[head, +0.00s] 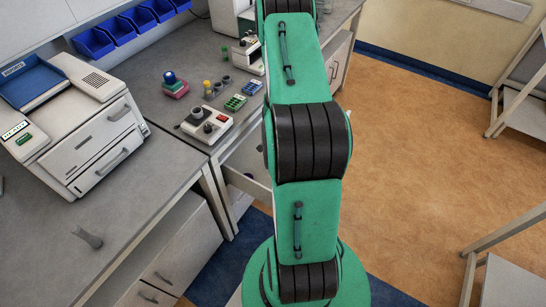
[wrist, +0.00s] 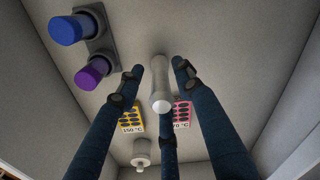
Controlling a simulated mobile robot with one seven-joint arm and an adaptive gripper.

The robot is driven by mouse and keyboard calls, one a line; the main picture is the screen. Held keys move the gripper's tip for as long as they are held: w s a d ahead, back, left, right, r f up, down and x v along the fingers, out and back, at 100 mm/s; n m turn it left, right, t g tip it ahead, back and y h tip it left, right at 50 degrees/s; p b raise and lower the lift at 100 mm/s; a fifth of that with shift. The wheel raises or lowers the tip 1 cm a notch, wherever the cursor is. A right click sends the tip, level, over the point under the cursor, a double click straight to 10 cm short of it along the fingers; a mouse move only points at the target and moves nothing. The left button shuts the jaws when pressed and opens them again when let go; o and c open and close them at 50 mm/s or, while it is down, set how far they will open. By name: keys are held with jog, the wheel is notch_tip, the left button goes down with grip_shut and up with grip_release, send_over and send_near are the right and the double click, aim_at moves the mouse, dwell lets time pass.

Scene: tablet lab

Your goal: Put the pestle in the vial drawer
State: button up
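In the wrist view a pale grey pestle-like rod (wrist: 160,82) with a rounded end is between my fingers, over a drawer floor. My gripper (wrist: 158,75) has three dark blue fingers spread around it, with visible gaps at the left and right fingertips. I cannot tell whether the rod rests on the floor. The open drawer (wrist: 225,35) has pale walls and holds a blue-capped and a purple-capped vial in a dark holder (wrist: 100,35). In the head view an open drawer (head: 246,181) shows partly beside my arm, which hides my gripper.
The drawer also holds a yellow card (wrist: 129,118), a pink card (wrist: 181,114) and a white knobbed item (wrist: 141,153). A small grey object (head: 87,237) lies on the left bench (head: 135,205).

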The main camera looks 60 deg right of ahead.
notch_tip(320, 180, up, 12)
jog(key=p, duration=0.2)
jog(key=shift+s+a+f+p, duration=0.1)
jog(key=shift+s+f+p, duration=0.1)
jog(key=shift+p, duration=0.15)
jog(key=shift+w, duration=0.1)
dwell(0.7)
jog(key=shift+w+r, duration=0.15)
jog(key=shift+r, duration=0.15)
jog(key=w+a+r+n+t+p, duration=0.1)
jog(key=w+a+r, duration=0.3)
jog(key=r, duration=0.5)
jog(key=w+a+r+n+h+p, duration=0.1)
jog(key=w+a+r+n, duration=0.1)
jog(key=a+r, duration=0.6)
jog(key=w+a+r+n+t+p, duration=0.1)
jog(key=w+a+r, duration=0.3)
jog(key=r, duration=0.7)
jog(key=s+a+r+n+t+p, duration=0.1)
jog(key=s+a+r+n+p, duration=0.2)
jog(key=a+r, duration=1.2)
jog(key=s+a+r+n+t+y+p, duration=0.1)
jog(key=s+a+r+n+t+p, duration=0.1)
jog(key=s+a+r, duration=1.1)
jog(key=s+a+n+p, duration=0.1)
jog(key=s+a, duration=0.1)
jog(key=a, duration=0.1)
jog(key=shift+a+r+n, duration=0.3)
jog(key=shift+a+n, duration=0.1)
